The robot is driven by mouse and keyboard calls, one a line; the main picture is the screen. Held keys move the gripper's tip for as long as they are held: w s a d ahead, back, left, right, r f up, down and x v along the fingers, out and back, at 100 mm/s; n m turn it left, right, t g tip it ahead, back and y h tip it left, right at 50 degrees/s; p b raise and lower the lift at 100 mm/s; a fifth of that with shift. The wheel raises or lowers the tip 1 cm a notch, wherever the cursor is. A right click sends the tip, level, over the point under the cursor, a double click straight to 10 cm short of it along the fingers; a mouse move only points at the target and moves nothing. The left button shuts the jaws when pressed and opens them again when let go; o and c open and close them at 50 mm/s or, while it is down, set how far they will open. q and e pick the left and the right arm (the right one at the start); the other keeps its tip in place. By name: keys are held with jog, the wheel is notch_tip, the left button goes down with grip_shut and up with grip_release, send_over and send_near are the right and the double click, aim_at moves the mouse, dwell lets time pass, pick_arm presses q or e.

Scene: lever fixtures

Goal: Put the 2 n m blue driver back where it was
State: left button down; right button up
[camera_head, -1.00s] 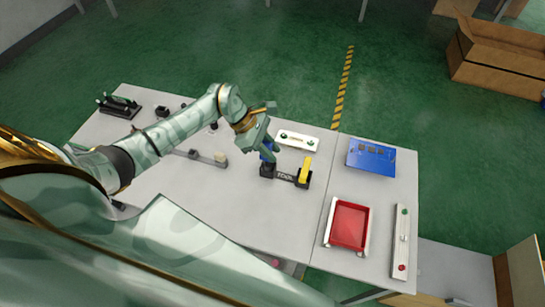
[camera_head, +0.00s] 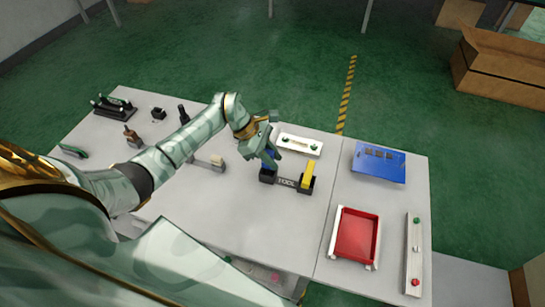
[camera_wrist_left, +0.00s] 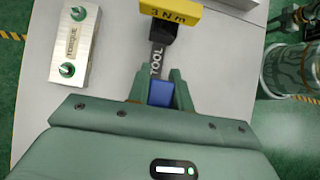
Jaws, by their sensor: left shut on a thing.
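The blue driver (camera_head: 268,161) is upright in my left gripper (camera_head: 268,152), which is shut on it. In the left wrist view, the driver's blue top (camera_wrist_left: 161,93) sits between the two fingers (camera_wrist_left: 160,86). The driver is over the left end of the black tool holder (camera_head: 286,183), marked TOOL. Its lower end is hidden, so I cannot tell whether it is seated. A yellow driver (camera_head: 307,175) stands at the holder's right end; in the left wrist view its top (camera_wrist_left: 171,11) reads 3 N m. My right gripper is not in view.
A white plate with green knobs (camera_head: 299,144) lies just behind the holder. A blue panel (camera_head: 380,162), a red tray (camera_head: 357,235) and a white strip (camera_head: 413,252) are to the right. Several small fixtures stand at the left. The tabletop in front of the holder is clear.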

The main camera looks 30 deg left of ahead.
pick_arm(q)
jog(key=c, duration=1.3)
grip_release()
jog(key=shift+f, duration=0.1)
jog(key=shift+o, duration=0.2)
jog(key=shift+a+r, duration=0.2)
jog(key=shift+r, duration=0.2)
jog(key=v, duration=1.1)
jog(key=shift+r+p, duration=0.15)
jog(key=shift+p, duration=0.15)
jog(key=shift+s+a, duration=0.1)
jog(key=shift+s, duration=0.05)
